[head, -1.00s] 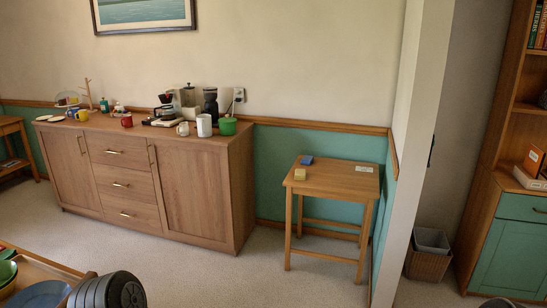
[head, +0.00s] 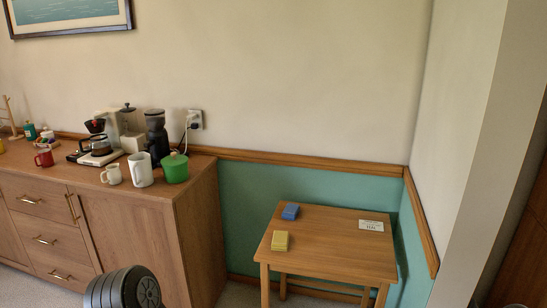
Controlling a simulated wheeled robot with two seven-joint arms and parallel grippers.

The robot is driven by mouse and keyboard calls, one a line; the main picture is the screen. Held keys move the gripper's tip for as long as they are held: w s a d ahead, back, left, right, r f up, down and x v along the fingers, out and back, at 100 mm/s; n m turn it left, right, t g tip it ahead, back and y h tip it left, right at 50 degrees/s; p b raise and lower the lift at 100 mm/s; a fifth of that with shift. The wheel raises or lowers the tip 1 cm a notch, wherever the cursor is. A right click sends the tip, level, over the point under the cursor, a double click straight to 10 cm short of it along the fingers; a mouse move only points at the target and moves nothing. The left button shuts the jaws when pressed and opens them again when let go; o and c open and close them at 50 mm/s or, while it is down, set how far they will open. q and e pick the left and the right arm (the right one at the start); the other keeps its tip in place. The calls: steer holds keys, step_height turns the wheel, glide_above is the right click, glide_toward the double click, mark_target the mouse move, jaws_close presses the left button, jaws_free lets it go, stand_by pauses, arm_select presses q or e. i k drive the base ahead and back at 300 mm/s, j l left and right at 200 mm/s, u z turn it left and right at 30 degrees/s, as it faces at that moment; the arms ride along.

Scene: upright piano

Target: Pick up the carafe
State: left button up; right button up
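The carafe (head: 100,145) is a small dark glass pot. It sits on the light base of a coffee maker (head: 98,127) with a dark and red top, on the wooden sideboard at left. Neither of my grippers is in view. A dark ridged part of my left arm shows at the bottom left, in front of the sideboard and well short of the carafe.
On the sideboard (head: 130,240), a white pitcher (head: 141,170), a small white jug (head: 112,174), a green pot (head: 174,169), a black grinder (head: 157,135) and a red mug (head: 44,156) stand near the carafe. A small table (head: 330,250) holds two sponges. A wall edge stands at right.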

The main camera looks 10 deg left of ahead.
mark_target(100, 144)
steer(key=i+j, duration=0.45)
steer(key=i+j+z, duration=0.15)
steer(key=i+j, duration=0.3)
steer(key=j, duration=1.2)
steer(key=k+j, duration=0.15)
steer(key=j, duration=0.85)
steer(key=z, duration=0.05)
